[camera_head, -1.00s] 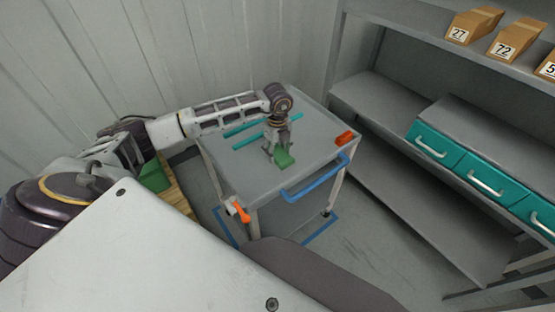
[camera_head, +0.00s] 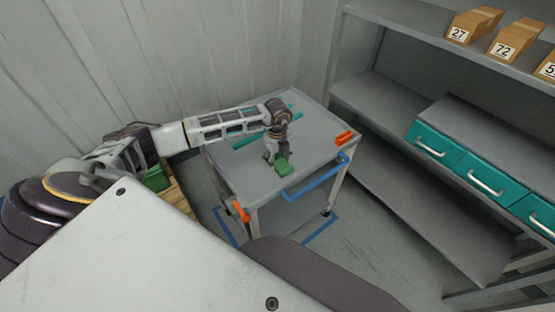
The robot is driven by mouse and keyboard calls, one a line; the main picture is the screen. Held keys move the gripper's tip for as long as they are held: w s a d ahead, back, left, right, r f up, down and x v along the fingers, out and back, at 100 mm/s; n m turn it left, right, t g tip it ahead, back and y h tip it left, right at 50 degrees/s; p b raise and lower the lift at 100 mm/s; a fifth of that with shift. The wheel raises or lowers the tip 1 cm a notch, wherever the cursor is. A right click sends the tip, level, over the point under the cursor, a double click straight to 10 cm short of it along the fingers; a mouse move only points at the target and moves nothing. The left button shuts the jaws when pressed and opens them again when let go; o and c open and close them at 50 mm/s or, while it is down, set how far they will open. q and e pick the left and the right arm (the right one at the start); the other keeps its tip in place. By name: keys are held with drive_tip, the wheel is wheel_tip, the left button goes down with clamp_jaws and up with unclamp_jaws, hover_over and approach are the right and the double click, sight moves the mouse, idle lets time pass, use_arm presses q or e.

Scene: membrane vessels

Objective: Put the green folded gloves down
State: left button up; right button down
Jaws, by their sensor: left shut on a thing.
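The green folded gloves (camera_head: 284,167) are a small green bundle at the grey cart's top (camera_head: 241,178). My left gripper (camera_head: 277,157) points down over the cart and is shut on the gloves. They are close to the cart top, near its front edge by the blue handle; I cannot tell whether they touch it. The gripper hides part of the gloves. My right gripper is not in view.
Teal strips (camera_head: 251,140) lie at the back of the cart top, partly behind my arm. An orange object (camera_head: 344,138) lies at its right corner. A blue handle (camera_head: 315,180) sticks out in front. Shelving (camera_head: 405,105) with teal drawers stands right.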

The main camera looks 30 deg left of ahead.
use_arm(q)
drive_tip(key=shift+f, duration=0.1)
drive_tip(key=o, duration=0.8)
drive_tip(key=shift+c, duration=0.2)
drive_tip(key=shift+o, duration=1.2)
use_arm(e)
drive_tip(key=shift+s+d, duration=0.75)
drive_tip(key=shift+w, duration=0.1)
